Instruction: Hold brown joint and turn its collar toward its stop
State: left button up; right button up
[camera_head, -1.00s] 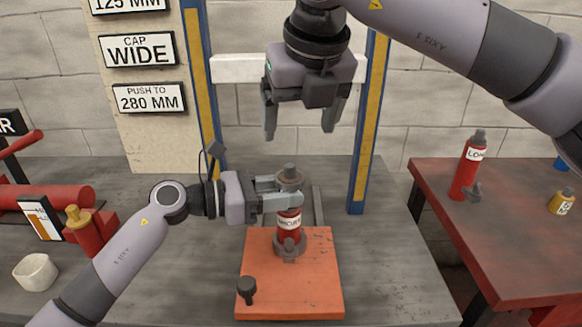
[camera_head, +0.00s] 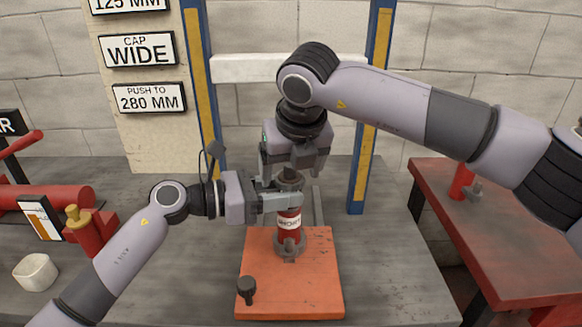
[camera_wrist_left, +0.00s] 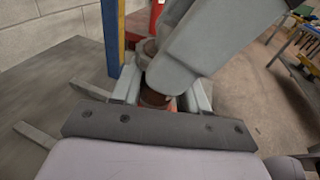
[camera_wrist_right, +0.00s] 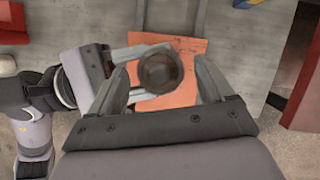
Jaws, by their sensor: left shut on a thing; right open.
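The joint (camera_head: 289,218), a reddish-brown labelled cylinder, stands upright over an orange board. Its grey lower collar (camera_head: 289,246) has a lug facing the front. My left gripper (camera_head: 292,198) is shut on the joint's upper body from the left; the brown body shows between its fingers in the left wrist view (camera_wrist_left: 153,97). My right gripper (camera_head: 292,172) points down over the joint's top, partly hiding it. In the right wrist view, its open fingers (camera_wrist_right: 160,88) lie either side of the dark round top (camera_wrist_right: 160,71); contact cannot be told.
The orange board (camera_head: 320,290) carries a dark peg (camera_head: 246,288) at its front left. A blue-and-yellow post frame (camera_head: 366,120) stands behind. A white cup (camera_head: 36,272) and red fixture (camera_head: 88,236) are at left. A red table (camera_head: 490,235) with another red cylinder (camera_head: 461,182) is at right.

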jog(key=shift+c, duration=0.3)
jog(key=c, duration=1)
jog(key=shift+n+y, duration=0.3)
jog(key=shift+n, duration=0.4)
jog(key=o, duration=1.1)
jog(key=shift+c, duration=0.2)
jog(key=v, duration=1.2)
